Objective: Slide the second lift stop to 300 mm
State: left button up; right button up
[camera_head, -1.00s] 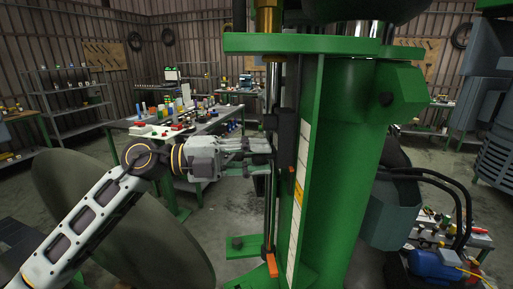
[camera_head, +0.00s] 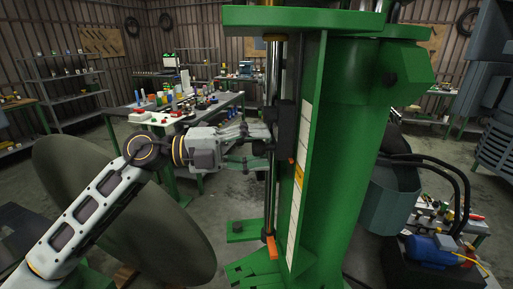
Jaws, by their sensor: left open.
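The green column (camera_head: 342,150) stands right of centre with a thin upright rod (camera_head: 271,195) along its left side. A black block with a small orange pointer, which looks like a lift stop (camera_head: 285,124), sits at the rod beside the pale scale strip (camera_head: 299,185). A second orange piece (camera_head: 272,247) is low on the rod; I cannot tell which one is the second stop. My left gripper (camera_head: 266,139) comes in from the left, fingers spread, its tips at the rod just left of the black block. Whether they touch is unclear. My right gripper is not in view.
A large grey-green disc (camera_head: 125,215) stands at the lower left below my left arm. A workbench (camera_head: 205,115) with several small items is behind. A grey bucket-like container (camera_head: 388,205) and black hoses hang right of the column, with a blue motor (camera_head: 432,248) below.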

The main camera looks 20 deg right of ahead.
pick_arm(q)
jog(key=v, duration=1.2)
dwell(0.3)
dwell(0.3)
